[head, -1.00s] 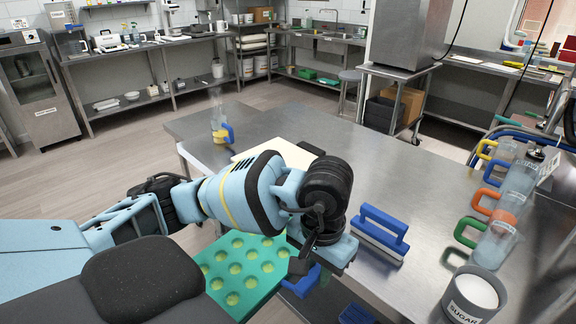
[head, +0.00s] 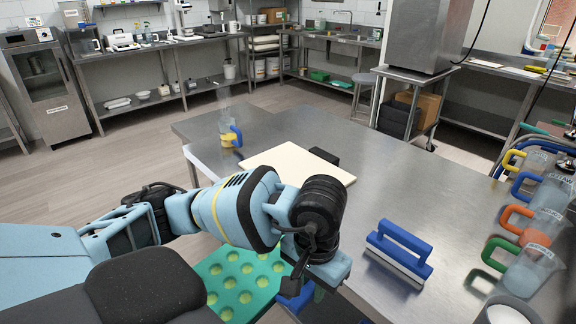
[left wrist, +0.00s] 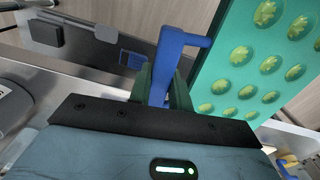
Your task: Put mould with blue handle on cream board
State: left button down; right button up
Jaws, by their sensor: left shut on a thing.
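The mould (head: 240,283) is a teal-green slab with rows of round cavities holding yellow-green gummies. It is partly hidden behind my left arm in the head view and also shows in the left wrist view (left wrist: 238,78). Its blue handle (left wrist: 172,62) is between the fingers of my left gripper (left wrist: 163,88), which is shut on it. In the head view the left gripper (head: 302,284) is at the near edge of the steel table. The cream board (head: 297,163) lies flat on the table beyond my left arm, apart from the mould. My right gripper is out of view.
A blue-handled scraper (head: 400,252) stands on the steel table (head: 400,180) right of my gripper. Several jugs with coloured handles line the right side, including a green-handled one (head: 533,268). Another jug (head: 229,133) stands behind the board. A dark block (head: 324,155) touches the board's far edge.

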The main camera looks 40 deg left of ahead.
aim_at(286, 172)
jog(key=i+j+u, duration=0.25)
jog(key=i+j, duration=0.15)
jog(key=j, duration=0.2)
jog(key=i+j+u, duration=0.2)
jog(key=i+j, duration=0.25)
jog(key=j, duration=0.1)
